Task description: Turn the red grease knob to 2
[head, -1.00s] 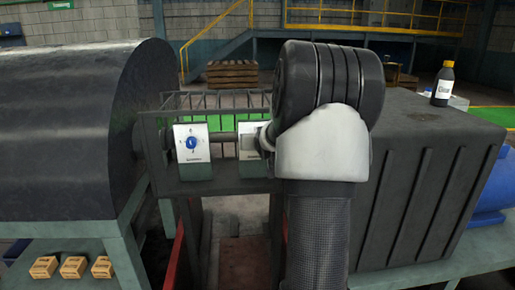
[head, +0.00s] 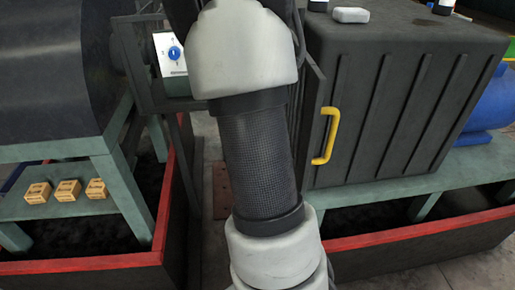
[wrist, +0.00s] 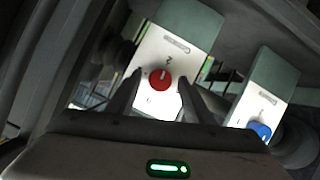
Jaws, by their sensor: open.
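The red grease knob (wrist: 160,79) shows in the wrist view on a white plate (wrist: 153,55) fixed to a grey-green box. A pale pointer line runs across its face, and small marks are printed around it, too small to read for sure. My gripper (wrist: 160,75) is open, with one dark finger on each side of the knob in the picture. I cannot tell whether the fingers touch it or are still short of it. In the head view my arm hides both the red knob and the gripper.
A similar blue knob (wrist: 258,131) sits to the right in the wrist view; it also shows in the head view (head: 174,53). A dark cabinet (head: 400,100) with a yellow handle (head: 326,136) stands right of my arm. Several small boxes (head: 67,190) lie on the left shelf.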

